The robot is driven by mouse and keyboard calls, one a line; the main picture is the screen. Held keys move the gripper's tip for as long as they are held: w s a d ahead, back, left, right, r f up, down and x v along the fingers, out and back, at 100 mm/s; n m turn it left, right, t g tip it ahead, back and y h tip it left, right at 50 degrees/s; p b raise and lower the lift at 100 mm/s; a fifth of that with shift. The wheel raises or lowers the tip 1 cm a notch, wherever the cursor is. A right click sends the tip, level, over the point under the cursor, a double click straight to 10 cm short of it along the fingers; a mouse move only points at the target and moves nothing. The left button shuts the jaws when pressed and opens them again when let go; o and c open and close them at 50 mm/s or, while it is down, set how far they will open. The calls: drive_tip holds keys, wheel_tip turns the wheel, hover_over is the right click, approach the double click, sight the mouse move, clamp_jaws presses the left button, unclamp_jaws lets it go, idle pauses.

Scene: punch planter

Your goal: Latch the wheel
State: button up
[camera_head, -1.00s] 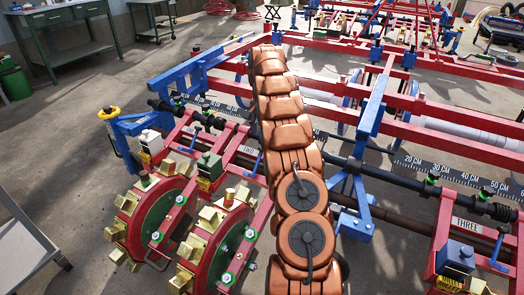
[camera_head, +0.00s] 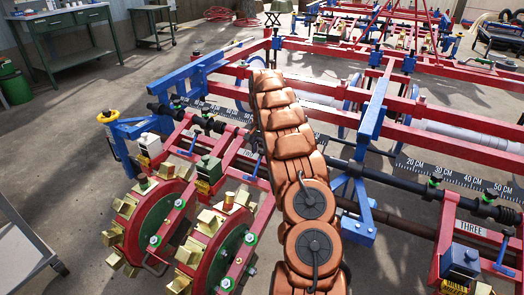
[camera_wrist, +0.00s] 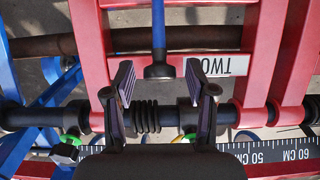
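The punch planter's two red and green wheels (camera_head: 150,222) with brass-coloured punches stand at lower left in the head view. A blue latch lever (camera_head: 256,168) shows beside the second wheel unit, partly near my arm. In the wrist view, a blue lever (camera_wrist: 158,28) with a dark base (camera_wrist: 159,71) comes down from the top, left of the white label "TWO" (camera_wrist: 222,66). My gripper (camera_wrist: 159,82) is open. The lever's base appears between its two fingers in the picture; I see no contact, and depth is unclear. My gripper is hidden behind my arm in the head view.
A black shaft with a spring (camera_wrist: 147,115) crosses below the lever, near the fingers. Red frame bars (camera_wrist: 92,50) stand on both sides. A scale strip (camera_wrist: 275,152) lies at lower right. Open concrete floor (camera_head: 70,130) is at left in the head view.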

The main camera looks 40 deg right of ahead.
clamp_jaws()
idle(0.3)
